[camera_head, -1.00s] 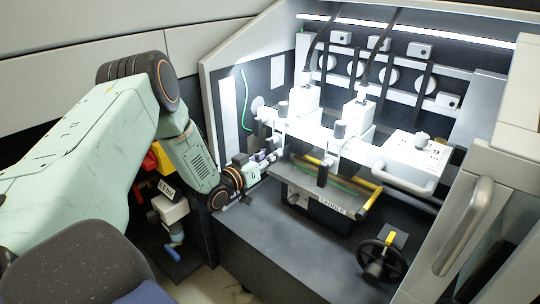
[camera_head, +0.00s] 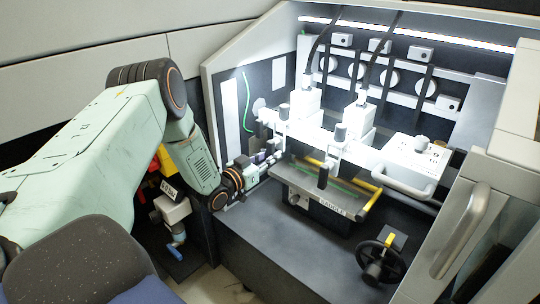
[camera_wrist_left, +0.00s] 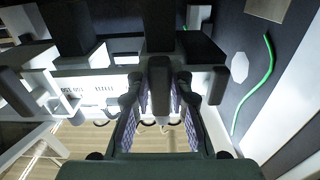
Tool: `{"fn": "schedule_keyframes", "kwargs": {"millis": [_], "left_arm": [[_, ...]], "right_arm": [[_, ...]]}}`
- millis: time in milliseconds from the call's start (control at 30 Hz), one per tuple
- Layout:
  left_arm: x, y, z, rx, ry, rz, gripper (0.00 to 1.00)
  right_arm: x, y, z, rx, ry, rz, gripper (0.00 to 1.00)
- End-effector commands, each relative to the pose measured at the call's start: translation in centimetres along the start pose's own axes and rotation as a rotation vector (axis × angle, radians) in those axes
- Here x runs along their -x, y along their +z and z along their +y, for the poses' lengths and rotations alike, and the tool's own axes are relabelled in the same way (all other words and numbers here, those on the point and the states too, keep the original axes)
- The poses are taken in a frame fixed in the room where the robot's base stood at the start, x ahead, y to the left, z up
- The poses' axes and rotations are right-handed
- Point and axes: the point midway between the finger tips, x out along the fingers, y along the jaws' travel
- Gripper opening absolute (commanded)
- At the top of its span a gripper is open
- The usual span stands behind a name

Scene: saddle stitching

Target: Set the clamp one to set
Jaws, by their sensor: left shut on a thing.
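My left gripper (camera_head: 264,158) reaches in from the left to the left end of the stitching unit. In the left wrist view my gripper (camera_wrist_left: 160,108) has its two purple-patterned finger pads on either side of a dark upright lever, which looks to be the clamp one handle (camera_wrist_left: 159,78). The fingers are shut on it. In the head view the gripper hides this handle, and I cannot read its setting. My right gripper does not show.
A yellow-railed saddle (camera_head: 325,203) is right of the gripper. White stitching heads (camera_head: 305,100) stand above it. A black handwheel (camera_head: 381,262) sits at the front right. A grey door handle (camera_head: 465,222) stands at the right.

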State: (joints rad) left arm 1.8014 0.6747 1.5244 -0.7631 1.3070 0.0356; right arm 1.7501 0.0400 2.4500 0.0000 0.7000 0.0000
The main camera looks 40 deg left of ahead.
Motion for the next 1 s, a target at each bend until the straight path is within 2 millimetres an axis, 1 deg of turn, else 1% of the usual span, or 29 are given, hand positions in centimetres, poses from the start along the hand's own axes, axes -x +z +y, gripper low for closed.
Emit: {"fn": "schedule_keyframes", "kwargs": {"millis": [33,67,333,667,767,1000], "left_arm": [[0.0,0.1,0.0,-0.002,-0.001,0.000,0.00],[0.0,0.1,0.0,-0.002,-0.001,0.000,0.21],[0.0,0.0,0.0,0.000,-0.001,0.000,0.43],[0.3,0.0,-0.1,0.001,-0.002,-0.001,0.43],[1.2,0.1,-0.2,0.003,-0.004,-0.002,0.43],[5.5,0.0,-0.2,0.006,-0.006,0.000,0.43]], "right_arm": [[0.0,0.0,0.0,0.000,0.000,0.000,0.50],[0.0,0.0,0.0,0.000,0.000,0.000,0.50],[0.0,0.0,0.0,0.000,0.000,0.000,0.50],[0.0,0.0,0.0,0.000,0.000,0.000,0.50],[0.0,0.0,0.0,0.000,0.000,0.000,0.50],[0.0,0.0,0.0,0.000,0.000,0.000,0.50]]}}
